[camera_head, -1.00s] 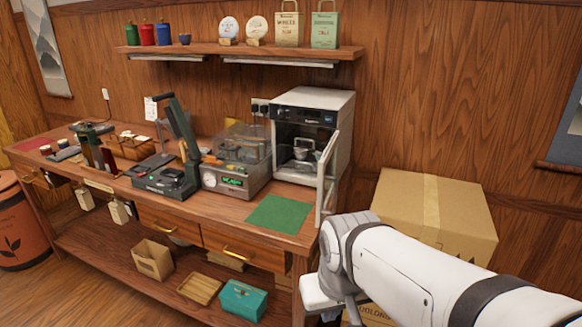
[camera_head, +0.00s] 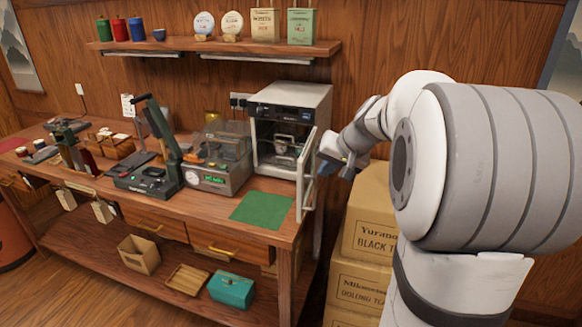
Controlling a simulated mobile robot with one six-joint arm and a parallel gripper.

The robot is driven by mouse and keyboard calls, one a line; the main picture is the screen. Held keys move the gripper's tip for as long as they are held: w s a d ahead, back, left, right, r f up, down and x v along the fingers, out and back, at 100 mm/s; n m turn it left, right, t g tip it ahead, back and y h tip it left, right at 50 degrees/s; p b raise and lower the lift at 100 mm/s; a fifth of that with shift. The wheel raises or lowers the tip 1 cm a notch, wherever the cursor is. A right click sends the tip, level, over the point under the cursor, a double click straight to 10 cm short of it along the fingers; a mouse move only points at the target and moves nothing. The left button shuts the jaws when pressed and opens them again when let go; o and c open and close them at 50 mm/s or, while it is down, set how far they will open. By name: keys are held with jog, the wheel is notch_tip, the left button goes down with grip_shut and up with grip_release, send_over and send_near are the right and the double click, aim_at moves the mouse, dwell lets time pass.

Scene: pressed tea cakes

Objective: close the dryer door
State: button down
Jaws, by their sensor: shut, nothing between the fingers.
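The dryer (camera_head: 291,95) is a white and black cabinet at the right end of the workbench. Its door (camera_head: 307,178) is hinged on the right and stands open, swung out toward the front of the bench. A metal item shows inside the lit dryer. My gripper (camera_head: 325,168) is shut and empty, just right of the open door on its outer side. The fingertips are small and partly hidden, and I cannot tell whether they touch the door.
A green mat (camera_head: 262,210) lies on the bench in front of the dryer. Stacked cardboard boxes (camera_head: 368,215) stand right of the bench, below my arm. A shelf (camera_head: 215,47) with tins and bags hangs above.

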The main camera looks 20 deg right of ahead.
jog(key=p+x, duration=0.1)
jog(key=x, duration=0.9)
jog(key=shift+w+d, duration=0.2)
jog(key=shift+w, duration=0.05)
jog(key=shift+r, duration=0.15)
